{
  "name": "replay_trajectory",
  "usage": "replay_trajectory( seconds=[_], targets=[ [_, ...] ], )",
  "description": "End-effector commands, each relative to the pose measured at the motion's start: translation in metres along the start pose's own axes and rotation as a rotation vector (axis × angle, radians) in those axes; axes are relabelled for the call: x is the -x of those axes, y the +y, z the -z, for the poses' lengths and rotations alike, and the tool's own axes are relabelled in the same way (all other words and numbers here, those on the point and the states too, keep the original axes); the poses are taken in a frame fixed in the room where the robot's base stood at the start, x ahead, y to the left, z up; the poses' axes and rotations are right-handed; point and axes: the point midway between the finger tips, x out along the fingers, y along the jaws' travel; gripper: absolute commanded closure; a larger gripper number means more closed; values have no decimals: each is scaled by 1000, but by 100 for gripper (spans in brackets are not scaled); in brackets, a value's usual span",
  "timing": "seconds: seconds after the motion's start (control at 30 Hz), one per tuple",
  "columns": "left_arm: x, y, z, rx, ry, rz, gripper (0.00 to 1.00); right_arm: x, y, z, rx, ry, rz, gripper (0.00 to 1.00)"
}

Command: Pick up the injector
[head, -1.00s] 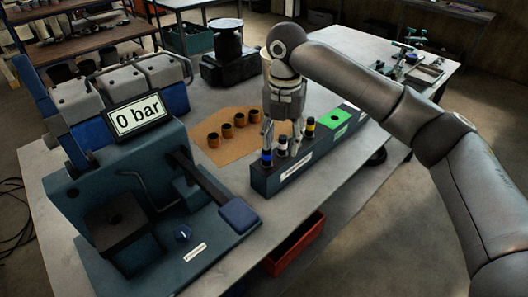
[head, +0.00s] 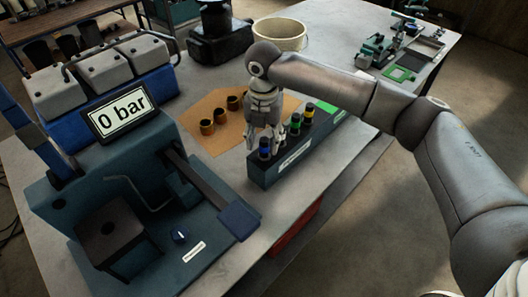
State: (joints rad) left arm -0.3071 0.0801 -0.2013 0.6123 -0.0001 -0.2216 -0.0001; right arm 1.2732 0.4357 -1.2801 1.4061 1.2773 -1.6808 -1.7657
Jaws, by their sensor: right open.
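Several injectors stand upright in a dark rack (head: 290,158) on the table. The nearest injector has a blue band (head: 264,148); farther along are a green-banded injector (head: 295,124) and a yellow-banded injector (head: 309,112). My right gripper (head: 263,143) points down at the rack's near end, fingers open. Its fingertips are beside the top of the blue-banded injector; I cannot tell whether they touch it. The gripper partly hides the injectors behind. My left gripper is not in view.
A blue-green test stand (head: 130,190) with a "0 bar" display (head: 121,115) and a lever stands at the left. A cream bowl (head: 279,36) and dark equipment (head: 219,42) stand behind.

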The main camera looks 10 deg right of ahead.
Motion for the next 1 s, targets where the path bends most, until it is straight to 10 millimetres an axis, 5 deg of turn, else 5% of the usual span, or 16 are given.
replay_trajectory(
  seconds=[0.17, 0.47, 0.8, 1.0],
  targets=[
    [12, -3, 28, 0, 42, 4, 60, -22, -2, 0, -1, 1, 2, 54],
    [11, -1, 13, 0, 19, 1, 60, -28, -1, 0, 0, -1, 0, 54],
    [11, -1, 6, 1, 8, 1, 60, -27, -1, 0, 0, -1, 0, 97],
    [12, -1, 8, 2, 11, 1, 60, -27, -1, 0, 0, -2, -1, 100]
  ],
)
